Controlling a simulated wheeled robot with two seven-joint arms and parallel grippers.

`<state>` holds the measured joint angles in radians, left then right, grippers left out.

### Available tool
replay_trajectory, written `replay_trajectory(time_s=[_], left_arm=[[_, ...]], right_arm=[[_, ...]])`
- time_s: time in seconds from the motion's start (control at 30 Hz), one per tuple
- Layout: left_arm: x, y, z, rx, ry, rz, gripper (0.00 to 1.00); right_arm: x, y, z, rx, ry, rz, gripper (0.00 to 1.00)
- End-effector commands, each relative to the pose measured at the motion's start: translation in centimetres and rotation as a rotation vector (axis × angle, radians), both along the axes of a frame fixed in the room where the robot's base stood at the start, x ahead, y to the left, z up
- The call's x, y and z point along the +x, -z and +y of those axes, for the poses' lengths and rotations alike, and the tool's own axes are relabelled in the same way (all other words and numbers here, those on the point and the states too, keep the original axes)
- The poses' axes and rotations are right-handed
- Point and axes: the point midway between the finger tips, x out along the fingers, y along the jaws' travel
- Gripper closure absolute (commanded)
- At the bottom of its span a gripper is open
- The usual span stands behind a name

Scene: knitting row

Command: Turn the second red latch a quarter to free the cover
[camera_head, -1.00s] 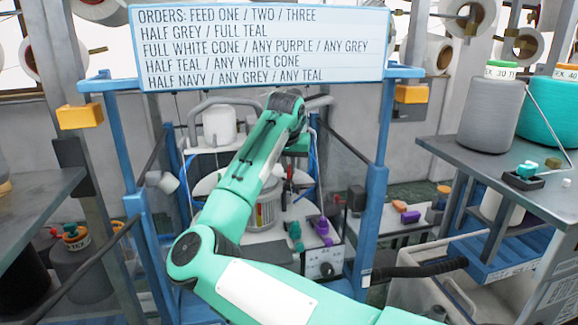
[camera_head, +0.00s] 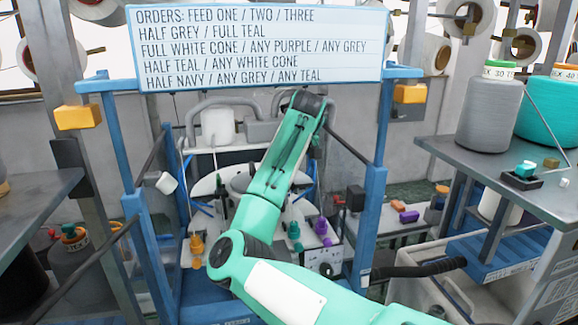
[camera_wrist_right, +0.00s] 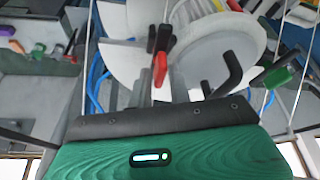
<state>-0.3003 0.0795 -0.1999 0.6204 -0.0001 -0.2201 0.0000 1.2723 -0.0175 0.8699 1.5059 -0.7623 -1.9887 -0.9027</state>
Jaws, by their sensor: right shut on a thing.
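A red latch handle (camera_wrist_right: 160,68) shows near the middle of the right wrist view, in front of a pale round machine part (camera_wrist_right: 235,45). My right gripper (camera_wrist_right: 159,40) has its dark narrow tips close together at the latch's upper end, and it is shut on the latch. How far the latch is turned is hard to tell. In the head view my right arm reaches over the knitting machine and hides the latch and gripper. White curved plates (camera_head: 207,184) show around the machine's middle; which part is the cover is unclear. My left gripper is out of view.
A blue frame (camera_head: 376,200) with an order board (camera_head: 258,48) surrounds the machine. Orange (camera_head: 197,246), teal and purple (camera_head: 321,228) pegs stand at its front. A shelf with a grey cone (camera_head: 489,115) is at right. A black bent rod (camera_wrist_right: 228,76) is beside the latch.

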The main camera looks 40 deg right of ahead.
Motion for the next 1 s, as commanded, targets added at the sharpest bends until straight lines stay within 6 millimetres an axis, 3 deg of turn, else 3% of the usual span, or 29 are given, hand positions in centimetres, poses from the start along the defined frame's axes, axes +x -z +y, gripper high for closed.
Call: replay_trajectory(time_s=[0.6,0.63,0.73,1.0], left_arm=[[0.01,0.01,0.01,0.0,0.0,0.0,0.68],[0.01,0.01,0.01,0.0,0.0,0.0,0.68],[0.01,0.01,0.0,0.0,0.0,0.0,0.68],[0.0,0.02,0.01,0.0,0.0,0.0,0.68]], right_arm=[[0.04,0.04,0.04,0.001,-0.048,0.0,1.0],[0.04,0.04,0.04,0.001,-0.048,0.0,0.77],[0.04,0.04,0.05,0.001,-0.047,0.001,0.59],[0.02,0.02,0.02,0.001,-0.045,0.001,0.59]])
